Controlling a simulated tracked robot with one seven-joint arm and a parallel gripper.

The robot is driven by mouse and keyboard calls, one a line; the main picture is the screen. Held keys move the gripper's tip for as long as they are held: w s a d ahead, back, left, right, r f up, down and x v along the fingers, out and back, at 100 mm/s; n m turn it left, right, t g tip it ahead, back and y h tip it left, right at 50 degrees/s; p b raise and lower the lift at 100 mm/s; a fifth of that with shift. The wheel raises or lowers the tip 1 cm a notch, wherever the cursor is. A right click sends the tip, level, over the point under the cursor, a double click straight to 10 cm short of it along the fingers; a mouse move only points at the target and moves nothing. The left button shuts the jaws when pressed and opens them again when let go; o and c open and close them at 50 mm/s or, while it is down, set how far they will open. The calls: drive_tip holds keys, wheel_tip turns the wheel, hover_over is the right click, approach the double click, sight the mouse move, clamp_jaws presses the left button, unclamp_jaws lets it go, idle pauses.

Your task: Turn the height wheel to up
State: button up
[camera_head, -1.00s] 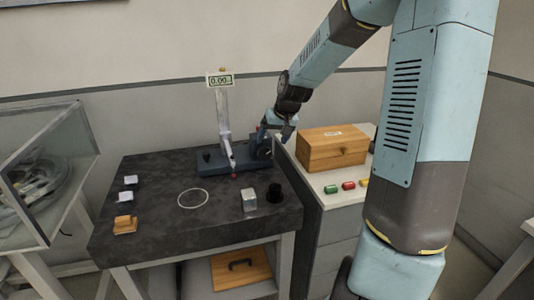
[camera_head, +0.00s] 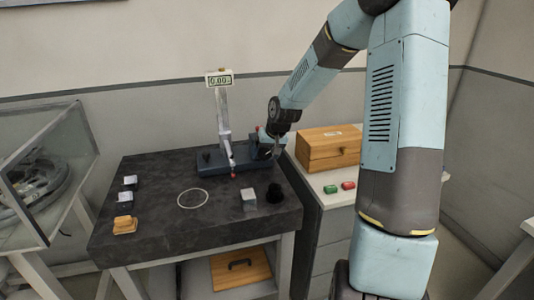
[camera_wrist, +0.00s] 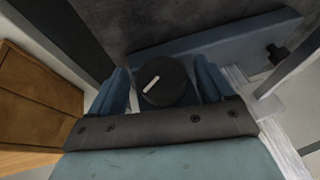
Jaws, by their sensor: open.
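The height gauge stands at the back of the dark bench, with a blue-grey base (camera_head: 212,162), an upright column (camera_head: 223,110) and a display (camera_head: 219,80) reading 0.00. The height wheel (camera_wrist: 168,90) is a dark round knob with a short white mark, seen face-on in the wrist view. My gripper (camera_wrist: 165,80) is open, with one blue finger on each side of the wheel. I cannot tell whether either finger touches it. In the head view my gripper (camera_head: 268,143) is at the right end of the gauge base, where it largely hides the wheel.
A wooden box (camera_head: 328,147) and green (camera_head: 331,189) and red (camera_head: 348,185) pieces sit on the white cabinet at right. A clear block (camera_head: 249,200) and a black knob-like piece (camera_head: 274,194) stand on the bench (camera_head: 150,190) in front. The bench middle is clear around a white ring.

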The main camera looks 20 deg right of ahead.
drive_tip(key=shift+c, duration=0.5)
drive_tip(key=c, duration=0.9)
drive_tip(key=shift+d, duration=0.2)
drive_tip(key=shift+c, duration=0.2)
drive_tip(key=shift+a, duration=0.15)
